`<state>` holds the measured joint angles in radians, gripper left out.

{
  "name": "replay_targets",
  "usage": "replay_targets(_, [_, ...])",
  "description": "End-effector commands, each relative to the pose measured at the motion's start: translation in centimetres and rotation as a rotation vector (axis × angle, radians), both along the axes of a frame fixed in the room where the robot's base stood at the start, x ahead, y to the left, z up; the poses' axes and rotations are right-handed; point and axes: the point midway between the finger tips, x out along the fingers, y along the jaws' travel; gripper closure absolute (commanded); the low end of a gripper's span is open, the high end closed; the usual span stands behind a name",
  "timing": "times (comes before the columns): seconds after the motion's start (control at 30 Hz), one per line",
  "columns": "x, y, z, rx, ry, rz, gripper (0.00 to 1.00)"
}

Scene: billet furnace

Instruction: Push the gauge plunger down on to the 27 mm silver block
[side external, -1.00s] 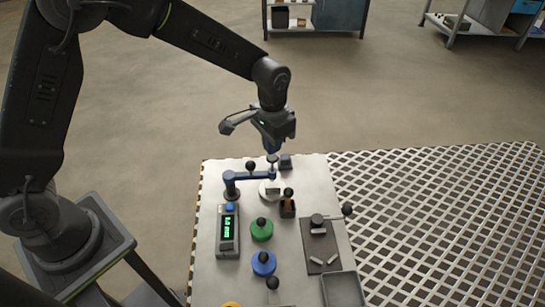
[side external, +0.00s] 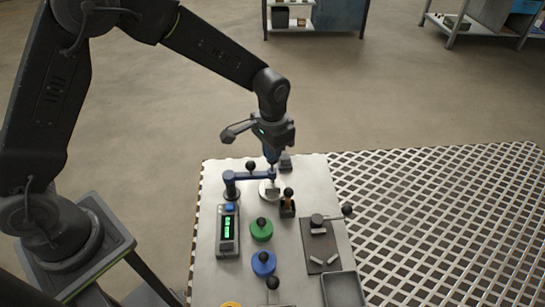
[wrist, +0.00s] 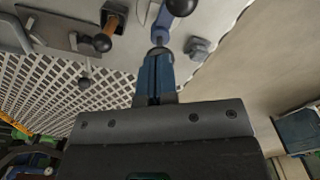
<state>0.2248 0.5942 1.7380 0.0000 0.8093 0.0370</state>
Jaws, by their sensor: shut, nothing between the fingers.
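The gauge stands at the far end of the bench, with a blue arm (side external: 252,176) reaching right from its post (side external: 232,186). The plunger (side external: 273,177) is at the arm's right end, mostly hidden by my fingers. A small silver block (side external: 272,191) sits on the pale round base below it; I cannot read its size. My gripper (side external: 272,160) is shut, empty and points down, its fingertips on or just over the plunger top. In the wrist view the shut blue fingers (wrist: 159,54) meet a grey round top at the blue arm. I cannot tell whether the plunger touches the block.
A readout box (side external: 227,232) with green digits stands left. A dark plate (side external: 320,245) with silver pieces and a grey tray (side external: 343,289) are at right.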

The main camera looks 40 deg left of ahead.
Motion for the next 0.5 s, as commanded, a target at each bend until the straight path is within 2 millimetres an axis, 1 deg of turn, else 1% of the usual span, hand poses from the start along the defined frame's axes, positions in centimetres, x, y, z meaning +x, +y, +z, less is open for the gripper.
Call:
replay_targets(0.17, [-0.04, 0.01, -0.46, 0.001, 0.002, 0.000, 1.00])
replay_targets(0.5, [-0.04, 0.01, -0.53, 0.001, 0.002, 0.000, 1.00])
